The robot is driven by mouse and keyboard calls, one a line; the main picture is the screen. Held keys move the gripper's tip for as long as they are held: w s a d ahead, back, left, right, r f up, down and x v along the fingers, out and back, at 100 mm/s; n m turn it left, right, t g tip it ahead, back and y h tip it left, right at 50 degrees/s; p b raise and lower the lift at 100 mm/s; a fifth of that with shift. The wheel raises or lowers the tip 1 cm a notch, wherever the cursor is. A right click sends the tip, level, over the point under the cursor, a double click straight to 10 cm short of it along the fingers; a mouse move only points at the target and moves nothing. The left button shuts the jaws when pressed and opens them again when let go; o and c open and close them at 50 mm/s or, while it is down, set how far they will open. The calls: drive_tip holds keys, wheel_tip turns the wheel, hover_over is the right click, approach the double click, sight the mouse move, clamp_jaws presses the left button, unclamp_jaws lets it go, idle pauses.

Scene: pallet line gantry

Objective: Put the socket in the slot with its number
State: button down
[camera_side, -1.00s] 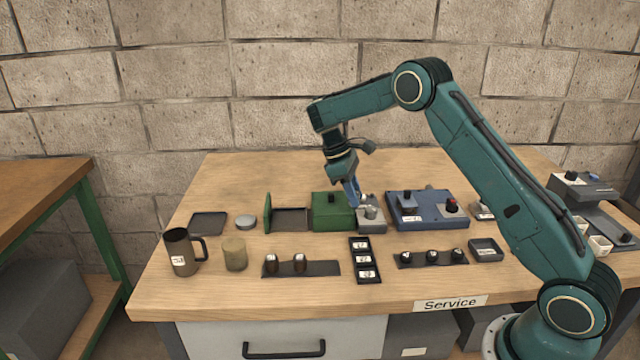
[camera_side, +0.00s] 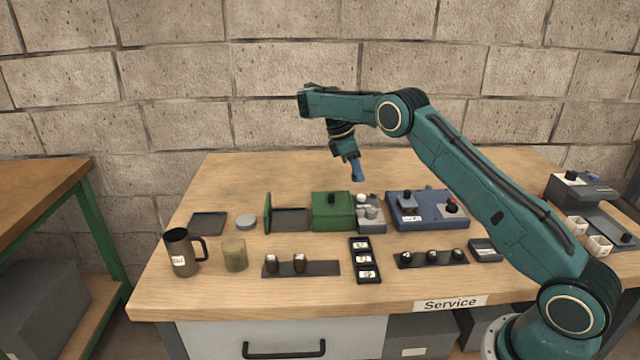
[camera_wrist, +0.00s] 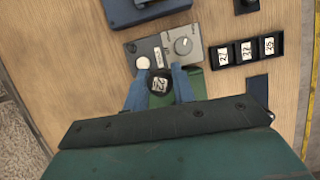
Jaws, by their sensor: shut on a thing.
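My gripper (camera_side: 357,174) hangs above the bench behind the green box and the grey unit. In the wrist view, its blue fingers (camera_wrist: 159,86) are shut on a dark socket (camera_wrist: 158,79). A white label faces the camera and seems to read 22, turned and small. In the side view I cannot make out the socket. The black slot tray (camera_side: 352,277) lies near the bench front with three labelled slots. It also shows in the wrist view (camera_wrist: 210,58), where the labels look like 21, 22 and 25.
A grey unit (camera_side: 371,227) with a knob and a pale button stands beside the green box (camera_side: 332,215). The blue unit (camera_side: 430,214) is right of it. Dark pieces stand on strips (camera_side: 322,269) either side of the slot tray. A mug (camera_side: 180,254) stands left.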

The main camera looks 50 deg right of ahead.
drive_tip(key=w+d+r+n+t+h, duration=0.1)
drive_tip(key=w+d+r+n, duration=0.1)
drive_tip(key=d+r+n, duration=0.3)
wheel_tip(320, 180, up, 3)
drive_tip(key=n+t, duration=0.2)
drive_tip(key=n, duration=0.2)
hover_over(377, 193)
drive_tip(key=a, duration=0.2)
drive_tip(key=shift+s+d+r, duration=0.1)
drive_tip(key=shift+d+r, duration=0.05)
drive_tip(key=shift+d, duration=0.05)
idle(0.5)
drive_tip(key=shift+h, duration=0.3)
wheel_tip(377, 193, down, 20)
idle(1.0)
drive_tip(key=c, duration=1.4)
unclamp_jaws()
drive_tip(key=shift+c, duration=0.2)
